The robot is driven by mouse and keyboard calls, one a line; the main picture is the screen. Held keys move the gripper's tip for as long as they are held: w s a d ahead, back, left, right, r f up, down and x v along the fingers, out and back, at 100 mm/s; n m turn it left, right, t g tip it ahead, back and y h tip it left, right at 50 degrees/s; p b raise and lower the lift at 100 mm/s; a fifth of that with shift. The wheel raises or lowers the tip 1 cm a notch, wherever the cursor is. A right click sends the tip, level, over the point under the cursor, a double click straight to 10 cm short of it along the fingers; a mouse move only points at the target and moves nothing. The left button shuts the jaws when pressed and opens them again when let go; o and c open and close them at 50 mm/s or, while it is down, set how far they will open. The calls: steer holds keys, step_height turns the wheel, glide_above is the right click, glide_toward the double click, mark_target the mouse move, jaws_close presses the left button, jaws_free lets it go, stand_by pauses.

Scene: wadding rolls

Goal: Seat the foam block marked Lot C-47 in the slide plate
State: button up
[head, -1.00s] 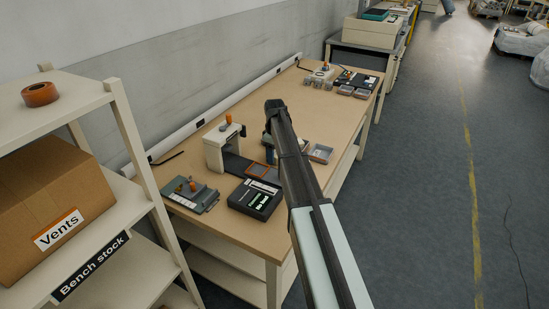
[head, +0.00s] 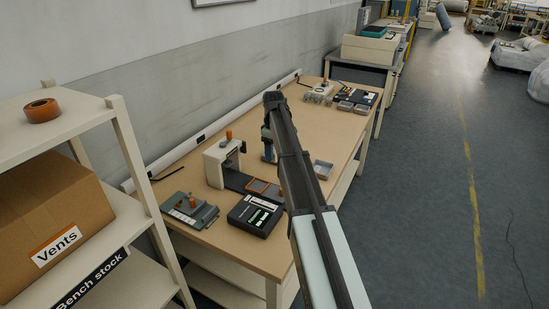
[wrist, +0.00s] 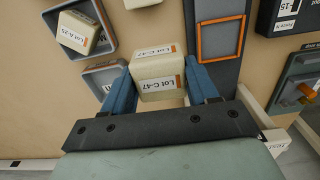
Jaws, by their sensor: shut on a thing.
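In the wrist view, my gripper (wrist: 166,93) is shut on a cream foam block marked Lot C-47 (wrist: 158,68), held between its blue fingers. The slide plate (wrist: 226,72) is a dark strip with an orange-edged square, just right of the held block in that view. The block is apart from the orange square. In the head view, my gripper (head: 268,146) is over the bench, beyond the slide plate's orange square (head: 258,185); my arm hides the block there.
A foam block marked Lot A-25 (wrist: 80,32) lies in a grey tray (wrist: 52,17). A cream press-like stand (head: 216,163), a black labelled box (head: 255,215) and a grey-green fixture (head: 188,211) are near the slide plate. Open bench (head: 285,108) lies farther back.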

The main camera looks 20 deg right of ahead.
steer(key=s+a, duration=0.6)
steer(key=a, duration=0.2)
steer(key=shift+f, duration=2.65)
steer(key=shift+f, duration=0.9)
steer(key=o, duration=1.3)
steer(key=shift+r, duration=0.1)
step_height(320, 180, up, 8)
stand_by(0.4)
stand_by(0.4)
